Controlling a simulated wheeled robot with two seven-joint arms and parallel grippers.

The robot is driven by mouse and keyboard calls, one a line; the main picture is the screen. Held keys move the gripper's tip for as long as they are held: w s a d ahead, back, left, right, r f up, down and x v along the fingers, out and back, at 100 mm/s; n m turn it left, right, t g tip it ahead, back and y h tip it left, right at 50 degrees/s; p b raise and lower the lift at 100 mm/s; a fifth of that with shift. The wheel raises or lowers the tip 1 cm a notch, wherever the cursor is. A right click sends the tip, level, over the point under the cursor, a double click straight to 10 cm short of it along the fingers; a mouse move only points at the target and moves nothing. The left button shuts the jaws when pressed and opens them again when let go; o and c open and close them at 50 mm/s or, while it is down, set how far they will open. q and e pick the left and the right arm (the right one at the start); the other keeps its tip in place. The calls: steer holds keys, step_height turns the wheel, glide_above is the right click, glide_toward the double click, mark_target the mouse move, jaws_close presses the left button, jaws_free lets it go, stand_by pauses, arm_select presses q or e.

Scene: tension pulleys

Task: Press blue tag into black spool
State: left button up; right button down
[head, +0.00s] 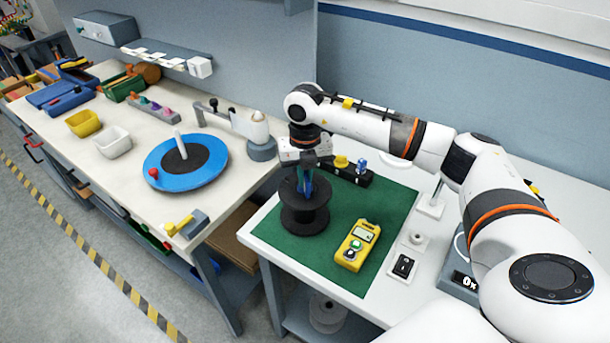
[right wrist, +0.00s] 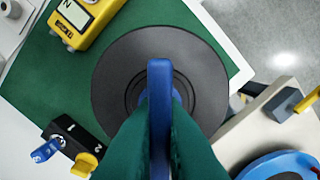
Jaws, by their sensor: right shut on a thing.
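The black spool (head: 304,218) stands upright on the green mat (head: 378,207), near its left side. My right gripper (head: 305,186) points down at the spool's top. It is shut on the blue tag (right wrist: 159,82), which stands on edge between the green fingers in the right wrist view. The tag lies over the middle of the spool (right wrist: 112,75), across its central hub. The fingers and tag hide the hub, so I cannot tell whether the tag's lower end is inside it. My left gripper is not in view.
A yellow meter (head: 357,245) lies on the mat right of the spool. A black block (head: 345,174) with a yellow knob and a blue piece stands behind. A white bench (head: 120,178) at left carries a blue disc (head: 155,184) and bins. The mat's front is clear.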

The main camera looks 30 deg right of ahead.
steer(key=shift+s+f, duration=0.1)
steer(key=shift+f, duration=0.1)
steer(key=c, duration=1.5)
jaws_free()
steer(key=shift+o, duration=0.2)
steer(key=shift+r, duration=0.15)
step_height(320, 180, up, 12)
steer(key=b, duration=0.2)
steer(key=shift+b, duration=0.3)
